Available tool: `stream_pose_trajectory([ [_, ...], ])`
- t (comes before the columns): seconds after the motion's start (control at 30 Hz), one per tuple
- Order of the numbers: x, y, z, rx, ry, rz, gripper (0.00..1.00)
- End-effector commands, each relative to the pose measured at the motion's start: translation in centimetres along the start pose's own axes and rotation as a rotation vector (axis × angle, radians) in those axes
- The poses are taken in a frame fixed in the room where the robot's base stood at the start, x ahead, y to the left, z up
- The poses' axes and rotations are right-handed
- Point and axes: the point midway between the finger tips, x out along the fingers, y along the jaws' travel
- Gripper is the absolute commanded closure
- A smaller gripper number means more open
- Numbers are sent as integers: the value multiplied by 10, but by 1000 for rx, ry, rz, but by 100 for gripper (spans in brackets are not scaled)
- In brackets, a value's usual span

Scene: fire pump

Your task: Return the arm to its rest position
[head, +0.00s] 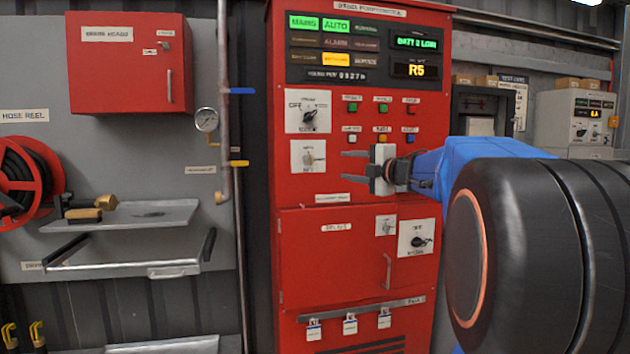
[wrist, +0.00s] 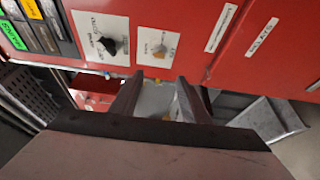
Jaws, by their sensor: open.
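My gripper (head: 355,166) is in front of the red control panel (head: 290,250) in the head view, with its two fingers pointing left. The fingers are apart and nothing is between them. My blue and black arm reaches in from the right. In the wrist view my gripper (wrist: 158,95) shows its two fingers apart, with the red panel face beyond them. Two rotary switches on white plates show there, a black-knobbed one (wrist: 108,44) and a paler one (wrist: 159,50). I cannot tell the exact gap between the fingers and the panel.
A gauge (head: 206,120) and a vertical pipe (head: 223,90) stand left of the panel. A grey control box (head: 560,115) is at right. Padlocks hang low on the panel.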

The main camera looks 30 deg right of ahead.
Motion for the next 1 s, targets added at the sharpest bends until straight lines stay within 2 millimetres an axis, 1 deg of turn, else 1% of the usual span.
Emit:
stream_pose_trajectory([
  [0.2, 0, 1, -1, 6, -6, 4, 58],
  [0.33, 0, 5, -10, 62, -60, 35, 58],
  [0.47, -8, 4, -24, 203, -176, 83, 58],
  [0.57, -22, -9, -35, 347, -282, 101, 58],
  [0.67, -41, -35, -47, 502, -384, 92, 58],
  [0.77, -63, -71, -63, 661, -480, 54, 58],
  [0.87, -89, -116, -84, 820, -572, -11, 58],
  [0.9, -100, -136, -94, 881, -607, -45, 58],
  [0.97, -117, -166, -110, 964, -655, -101, 58],
  [1.0, -129, -184, -121, 1016, -685, -140, 58],
])
